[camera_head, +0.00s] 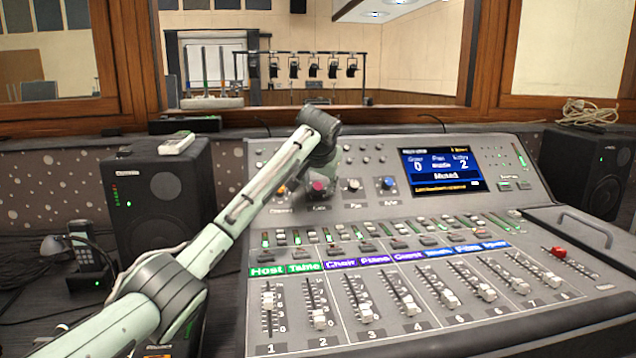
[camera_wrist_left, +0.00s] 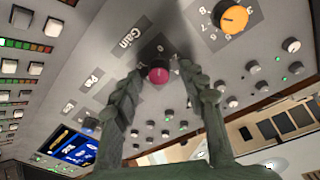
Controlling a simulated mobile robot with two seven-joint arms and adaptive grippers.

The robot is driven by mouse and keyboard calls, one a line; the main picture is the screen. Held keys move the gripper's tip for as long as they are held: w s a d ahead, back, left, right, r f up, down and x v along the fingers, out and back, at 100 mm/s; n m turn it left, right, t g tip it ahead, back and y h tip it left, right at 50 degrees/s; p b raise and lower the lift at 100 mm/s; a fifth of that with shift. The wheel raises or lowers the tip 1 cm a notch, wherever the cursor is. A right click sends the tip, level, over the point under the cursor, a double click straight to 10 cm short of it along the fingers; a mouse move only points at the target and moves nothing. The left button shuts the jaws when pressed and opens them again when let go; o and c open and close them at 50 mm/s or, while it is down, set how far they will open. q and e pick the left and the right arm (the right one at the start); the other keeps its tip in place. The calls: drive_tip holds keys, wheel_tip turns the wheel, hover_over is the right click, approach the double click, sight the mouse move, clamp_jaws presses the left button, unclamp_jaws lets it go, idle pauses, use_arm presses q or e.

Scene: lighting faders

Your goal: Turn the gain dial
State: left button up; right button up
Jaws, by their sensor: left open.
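The gain dial is a magenta knob (camera_head: 318,187) on the mixing console's sloped upper panel, in a row with an orange, a white and a blue knob. In the left wrist view the gain dial (camera_wrist_left: 158,75) sits beside the printed word "Gain". My left gripper (camera_wrist_left: 161,72) is open, one finger on each side of the dial; I cannot tell whether either touches it. In the head view my left arm reaches over the console, and its wrist partly hides the gripper. My right gripper is not in view.
The orange knob (camera_wrist_left: 233,17) is close beside the gain dial. A blue screen (camera_head: 441,170) on the console shows a 0, a 2 and "Muted". Several faders (camera_head: 400,295) fill the lower console. Black speakers (camera_head: 158,200) stand at both sides.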

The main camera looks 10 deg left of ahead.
use_arm(q)
clamp_jaws()
drive_tip(key=shift+m, duration=0.3)
drive_tip(key=m, duration=0.4)
drive_tip(key=shift+m+g+h, duration=0.3)
drive_tip(key=shift+m, duration=0.1)
drive_tip(key=m, duration=0.5)
drive_tip(key=shift+d+g, duration=0.1)
drive_tip(key=shift+g, duration=0.2)
drive_tip(key=m+g, duration=0.1)
drive_tip(key=m, duration=0.4)
drive_tip(key=shift+m, duration=0.3)
drive_tip(key=m, duration=0.4)
drive_tip(key=shift+m+g, duration=0.3)
